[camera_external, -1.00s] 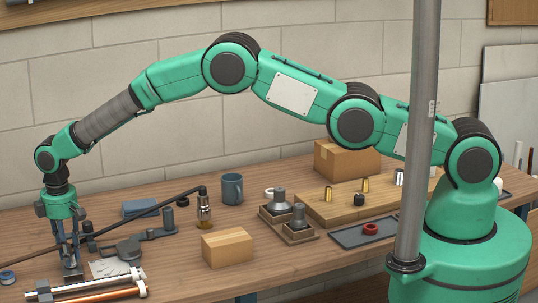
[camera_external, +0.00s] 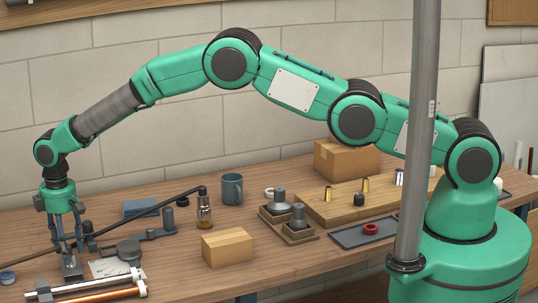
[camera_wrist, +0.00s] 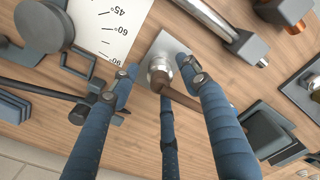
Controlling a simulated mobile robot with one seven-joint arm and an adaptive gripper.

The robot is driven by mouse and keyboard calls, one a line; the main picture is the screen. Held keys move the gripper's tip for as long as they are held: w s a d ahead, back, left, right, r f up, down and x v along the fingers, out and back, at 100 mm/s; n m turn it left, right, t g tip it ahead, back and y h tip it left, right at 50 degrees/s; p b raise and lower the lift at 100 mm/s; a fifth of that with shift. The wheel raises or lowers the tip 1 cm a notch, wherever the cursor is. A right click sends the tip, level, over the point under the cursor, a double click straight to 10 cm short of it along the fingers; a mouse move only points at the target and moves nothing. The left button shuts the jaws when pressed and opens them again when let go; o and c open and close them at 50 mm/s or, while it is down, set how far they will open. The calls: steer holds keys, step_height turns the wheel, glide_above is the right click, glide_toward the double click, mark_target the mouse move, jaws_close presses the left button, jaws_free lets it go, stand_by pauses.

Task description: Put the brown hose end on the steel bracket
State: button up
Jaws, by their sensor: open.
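The brown hose (camera_external: 22,257) comes in from the left edge of the external view and runs to the steel bracket (camera_external: 72,267). In the wrist view the hose end (camera_wrist: 187,98) meets the rounded metal part on the bracket's square plate (camera_wrist: 172,45). It looks as if it rests there, though the exact contact is hard to tell. My gripper (camera_external: 68,246) is above the bracket, pointing down. In the wrist view its blue fingers (camera_wrist: 157,70) are spread around the hose end and partly hide it.
A white angle card (camera_wrist: 108,25) lies beside the bracket. Rods on a rack (camera_external: 95,288) lie in front. A dark hose (camera_external: 150,211) runs to a brass fitting (camera_external: 204,215). A cardboard box (camera_external: 227,247) and a mug (camera_external: 231,189) stand farther right.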

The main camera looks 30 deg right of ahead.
step_height(320, 180, up, 10)
steer(key=shift+r, duration=0.2)
stand_by(0.8)
steer(key=shift+r, duration=0.1)
stand_by(0.4)
